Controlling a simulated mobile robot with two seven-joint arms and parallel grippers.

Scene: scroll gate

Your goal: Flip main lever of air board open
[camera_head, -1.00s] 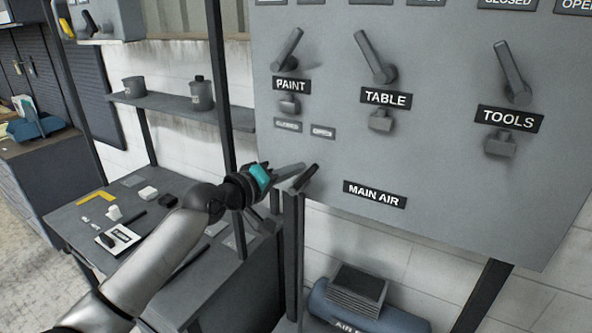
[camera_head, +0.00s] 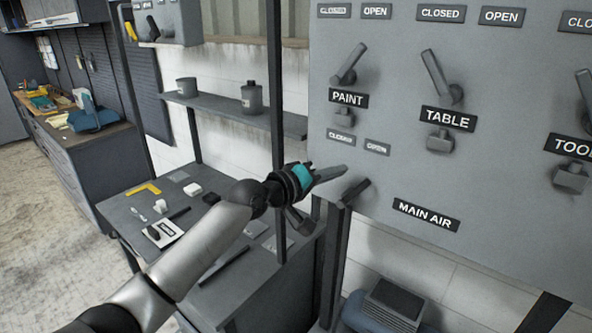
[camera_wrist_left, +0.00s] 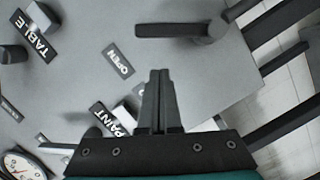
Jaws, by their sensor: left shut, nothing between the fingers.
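The main lever (camera_head: 354,192) is a dark grey handle at the lower left of the grey air board (camera_head: 385,160), left of the MAIN AIR label (camera_head: 426,215). In the head view it slants, upper end to the right. My left gripper (camera_head: 345,168) is shut and empty, just above and left of the lever in the picture; a gap shows between them. In the left wrist view the shut fingers (camera_wrist_left: 158,75) point toward the board, and the main lever (camera_wrist_left: 180,30) lies beyond their tips. The OPEN label (camera_wrist_left: 118,60) is left of the fingertips. My right gripper is out of view.
The PAINT lever (camera_head: 350,62), TABLE lever (camera_head: 441,78) and part of the TOOLS lever (camera_head: 586,95) sit higher on the board. A dark post (camera_head: 331,265) stands below the left edge. A workbench (camera_head: 130,215) with small items and a shelf (camera_head: 225,110) are to the left.

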